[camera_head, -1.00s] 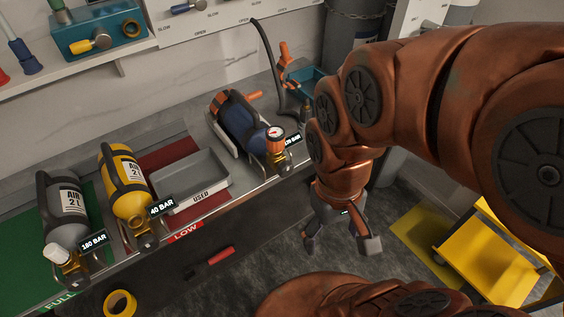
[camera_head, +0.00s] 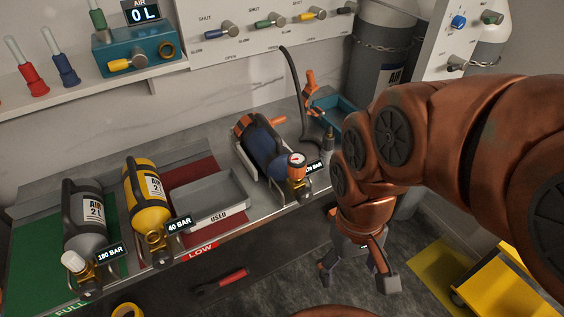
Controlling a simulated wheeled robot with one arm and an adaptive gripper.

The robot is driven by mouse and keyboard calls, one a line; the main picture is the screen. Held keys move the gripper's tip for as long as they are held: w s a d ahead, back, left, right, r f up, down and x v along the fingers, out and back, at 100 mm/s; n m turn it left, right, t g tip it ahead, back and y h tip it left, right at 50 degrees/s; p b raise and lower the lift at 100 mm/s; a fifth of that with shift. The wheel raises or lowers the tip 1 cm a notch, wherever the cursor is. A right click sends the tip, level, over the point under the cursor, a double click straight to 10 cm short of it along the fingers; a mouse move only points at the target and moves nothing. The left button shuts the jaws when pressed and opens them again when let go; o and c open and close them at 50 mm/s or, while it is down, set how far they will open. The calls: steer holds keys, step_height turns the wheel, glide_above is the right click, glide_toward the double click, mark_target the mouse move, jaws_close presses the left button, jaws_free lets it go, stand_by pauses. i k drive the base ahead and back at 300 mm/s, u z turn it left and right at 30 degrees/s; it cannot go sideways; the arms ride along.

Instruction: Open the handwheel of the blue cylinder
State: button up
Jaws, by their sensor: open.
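The blue cylinder (camera_head: 264,150) lies tilted in a cradle on the bench, with an orange band at its far end. A round gauge (camera_head: 297,161) with an orange rim and a brass valve (camera_head: 300,188) are at its near end. I cannot make out its handwheel clearly. A display by the valve is partly hidden; only "BAR" reads clearly. My gripper (camera_head: 356,272) hangs open and empty, pointing down over the floor in front of the bench. It is right of and below the blue cylinder's valve in the picture, apart from it.
A yellow cylinder (camera_head: 146,195) marked 40 BAR and a grey cylinder (camera_head: 85,222) marked 180 BAR lie to the left. A grey USED tray (camera_head: 210,197) sits between yellow and blue. A black hose (camera_head: 295,85) rises behind the blue cylinder. A yellow cart (camera_head: 505,290) stands right.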

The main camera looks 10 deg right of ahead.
mark_target(304, 196)
steer(key=z, duration=1.6)
steer(key=k, duration=1.1)
steer(key=u, duration=1.65)
